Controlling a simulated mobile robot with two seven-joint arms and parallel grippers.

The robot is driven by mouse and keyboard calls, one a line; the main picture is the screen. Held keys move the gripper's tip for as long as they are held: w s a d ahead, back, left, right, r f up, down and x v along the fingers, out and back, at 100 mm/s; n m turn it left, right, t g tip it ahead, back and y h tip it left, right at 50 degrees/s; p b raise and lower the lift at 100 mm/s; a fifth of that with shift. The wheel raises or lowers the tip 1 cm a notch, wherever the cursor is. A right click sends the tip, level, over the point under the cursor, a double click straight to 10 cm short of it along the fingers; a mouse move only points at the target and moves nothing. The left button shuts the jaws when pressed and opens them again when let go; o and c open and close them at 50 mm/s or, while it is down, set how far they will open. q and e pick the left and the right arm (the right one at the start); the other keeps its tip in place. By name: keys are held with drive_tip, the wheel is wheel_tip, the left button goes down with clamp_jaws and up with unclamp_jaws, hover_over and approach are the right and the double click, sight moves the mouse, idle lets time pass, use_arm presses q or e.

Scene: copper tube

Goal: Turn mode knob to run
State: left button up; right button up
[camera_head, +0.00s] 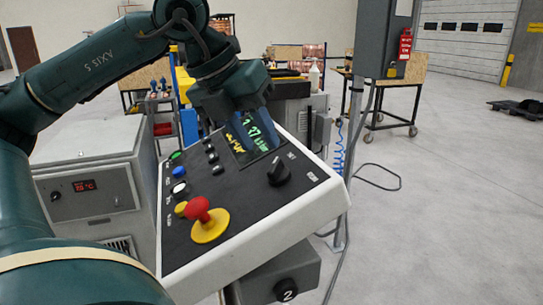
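The black mode knob (280,172) is on the right part of a sloped control panel (245,205). Small white labels stand around it, too small to read; its ridge appears to tilt up and right, but its exact setting is unclear. My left gripper (232,112) hangs above the panel's far edge, partly in front of the display (254,138). It is up and left of the knob and apart from it. Its fingers point down and blend into the dark background, so I cannot see whether they are apart. My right gripper is not in view.
A red mushroom button on a yellow base (210,227) stands out of the panel's near left. Several small coloured buttons (179,172) line its left side. A grey box with a red readout (84,186) is at left. A pole (350,140) rises behind the panel's right edge.

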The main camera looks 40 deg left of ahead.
sight(273, 164)
use_arm(q)
drive_tip(key=x, duration=0.5)
drive_tip(key=shift+w+f+p, duration=0.25)
drive_tip(key=shift+f+p, duration=0.05)
drive_tip(key=shift+f, duration=0.05)
drive_tip(key=shift+c, duration=0.4)
clamp_jaws()
